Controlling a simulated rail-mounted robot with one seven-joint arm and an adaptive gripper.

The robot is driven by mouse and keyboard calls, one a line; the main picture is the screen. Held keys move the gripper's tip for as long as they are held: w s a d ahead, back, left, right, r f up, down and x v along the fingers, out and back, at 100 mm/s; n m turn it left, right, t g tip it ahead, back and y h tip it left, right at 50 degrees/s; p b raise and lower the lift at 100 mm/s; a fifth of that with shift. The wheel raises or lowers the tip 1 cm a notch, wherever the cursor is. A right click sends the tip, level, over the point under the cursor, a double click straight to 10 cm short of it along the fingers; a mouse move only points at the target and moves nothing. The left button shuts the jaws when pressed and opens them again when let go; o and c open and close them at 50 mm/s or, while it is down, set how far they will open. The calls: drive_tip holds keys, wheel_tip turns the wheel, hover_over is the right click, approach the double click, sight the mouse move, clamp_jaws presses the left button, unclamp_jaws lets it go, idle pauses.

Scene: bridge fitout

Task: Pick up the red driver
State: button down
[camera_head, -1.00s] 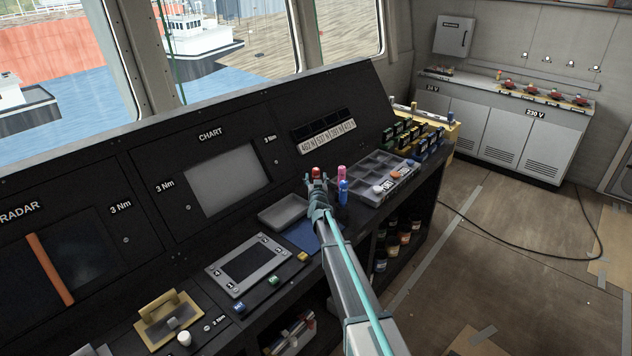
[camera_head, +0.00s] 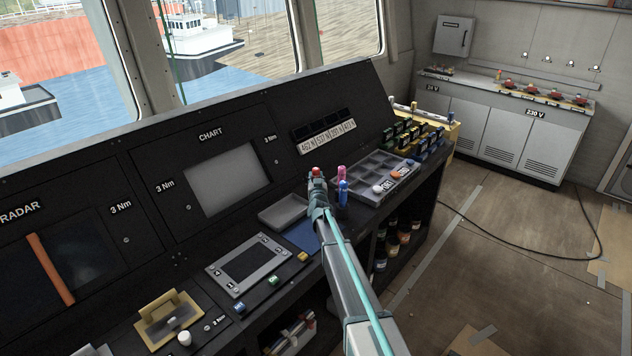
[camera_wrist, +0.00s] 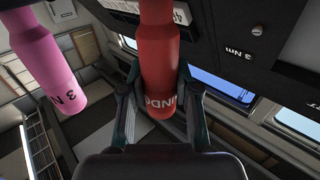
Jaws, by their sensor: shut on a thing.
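The red driver (camera_wrist: 160,65) stands between the two fingers of my gripper (camera_wrist: 160,105) in the wrist view, with part of its lettering covered. My gripper is shut on it. In the head view only the top of the red driver (camera_head: 316,172) shows above my gripper (camera_head: 317,190); the rest is hidden by the gripper and arm. I cannot tell whether its lower end touches the console.
A pink driver (camera_head: 342,171) and a blue driver (camera_head: 343,193) stand close on the right. A grey compartment tray (camera_head: 358,165) lies beyond them. An empty shallow tray (camera_head: 283,212) is at left. The sloping console panel (camera_head: 290,150) rises behind.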

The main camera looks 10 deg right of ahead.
wheel_tip(320, 180, up, 10)
drive_tip(key=shift+p, duration=0.6)
drive_tip(key=c, duration=1.5)
unclamp_jaws()
clamp_jaws()
